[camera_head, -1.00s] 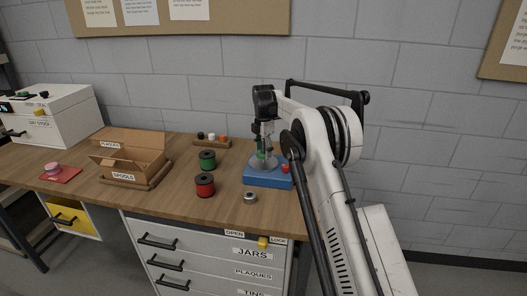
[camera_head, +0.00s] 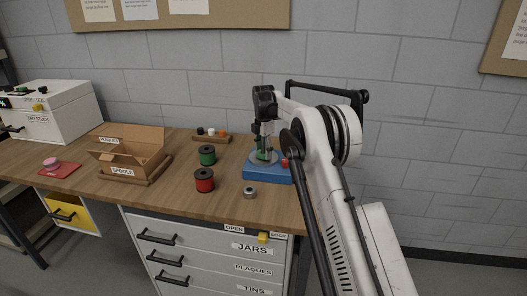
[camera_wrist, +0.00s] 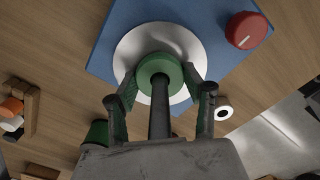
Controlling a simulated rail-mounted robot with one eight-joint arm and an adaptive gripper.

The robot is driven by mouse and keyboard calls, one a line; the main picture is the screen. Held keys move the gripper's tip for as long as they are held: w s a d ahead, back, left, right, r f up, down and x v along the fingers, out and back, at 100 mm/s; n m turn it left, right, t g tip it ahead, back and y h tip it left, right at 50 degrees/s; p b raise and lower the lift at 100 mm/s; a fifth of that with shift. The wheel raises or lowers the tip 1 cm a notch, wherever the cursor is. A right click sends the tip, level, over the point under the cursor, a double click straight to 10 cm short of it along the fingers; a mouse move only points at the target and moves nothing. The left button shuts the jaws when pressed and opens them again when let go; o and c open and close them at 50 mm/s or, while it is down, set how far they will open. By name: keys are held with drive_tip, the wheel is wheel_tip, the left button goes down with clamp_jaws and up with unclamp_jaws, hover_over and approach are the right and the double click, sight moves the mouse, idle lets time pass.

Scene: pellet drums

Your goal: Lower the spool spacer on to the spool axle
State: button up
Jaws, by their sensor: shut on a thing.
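The spool spacer appears to be the green round piece (camera_wrist: 160,70), held between the two fingertips of my gripper (camera_wrist: 162,88) in the wrist view. My gripper (camera_head: 264,146) is shut on it above the blue base in the head view. The dark spool axle (camera_wrist: 160,110) stands out of the middle of the green piece towards the wrist camera, so the piece is around the axle. A silver round plate (camera_wrist: 184,42) lies behind it on the blue base (camera_wrist: 112,30). Whether the piece touches the plate is hidden.
A red knob (camera_wrist: 247,30) sits on the base. A grey ring (camera_head: 250,192), a red spool (camera_head: 204,180) and a green spool (camera_head: 207,155) stand nearby on the bench.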

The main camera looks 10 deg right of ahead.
drive_tip(key=o, duration=1)
drive_tip(key=shift+o, duration=0.2)
drive_tip(key=shift+r+p, duration=1.2)
drive_tip(key=shift+r, duration=1.8)
drive_tip(key=shift+r+p, duration=2.95)
drive_tip(key=shift+r, duration=3.05)
